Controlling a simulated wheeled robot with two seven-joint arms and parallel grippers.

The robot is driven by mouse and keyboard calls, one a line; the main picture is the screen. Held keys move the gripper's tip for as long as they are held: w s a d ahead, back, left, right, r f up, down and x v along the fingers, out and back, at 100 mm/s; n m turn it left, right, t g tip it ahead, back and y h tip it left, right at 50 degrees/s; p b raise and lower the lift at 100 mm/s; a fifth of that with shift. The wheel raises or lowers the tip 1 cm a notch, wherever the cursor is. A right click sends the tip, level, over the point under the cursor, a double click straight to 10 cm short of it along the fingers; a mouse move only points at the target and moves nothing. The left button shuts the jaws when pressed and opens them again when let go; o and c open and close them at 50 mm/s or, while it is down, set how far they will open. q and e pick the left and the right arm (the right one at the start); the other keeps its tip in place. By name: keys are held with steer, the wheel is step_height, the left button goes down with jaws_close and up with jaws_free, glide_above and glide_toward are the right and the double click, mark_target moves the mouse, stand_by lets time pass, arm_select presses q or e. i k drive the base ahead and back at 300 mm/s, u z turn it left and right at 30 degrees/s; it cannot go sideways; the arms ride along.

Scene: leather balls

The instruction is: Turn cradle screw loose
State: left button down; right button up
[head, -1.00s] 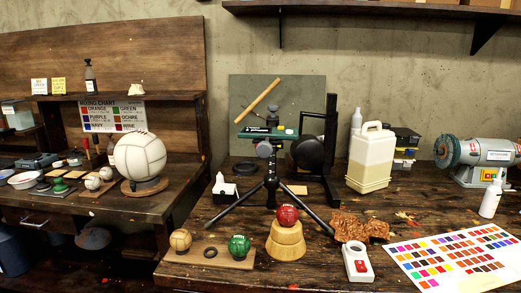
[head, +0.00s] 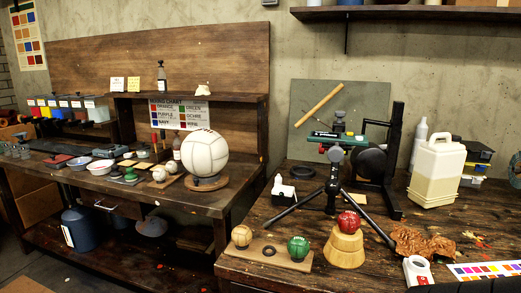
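No part labelled as a cradle screw can be picked out at this size. A black tripod stand (head: 331,192) stands on the right bench, with a green-topped piece (head: 335,137) across its top. A round grey and red knob-like part (head: 336,155) sits just under that piece; whether it is the cradle screw I cannot tell. Behind it is a black upright frame (head: 397,150) with a dark round part (head: 370,163), partly hidden by the stand. Neither of my grippers is in view.
A red ball (head: 349,221) sits on a wooden block (head: 344,248). A tan ball (head: 241,236) and green ball (head: 298,248) are on a board in front. A jug (head: 436,170) stands right. A white ball (head: 204,153) is on the left bench (head: 215,208).

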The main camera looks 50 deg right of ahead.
mark_target(335, 154)
steer(key=u, duration=0.05)
steer(key=i, duration=2.05)
steer(key=z, duration=3.3)
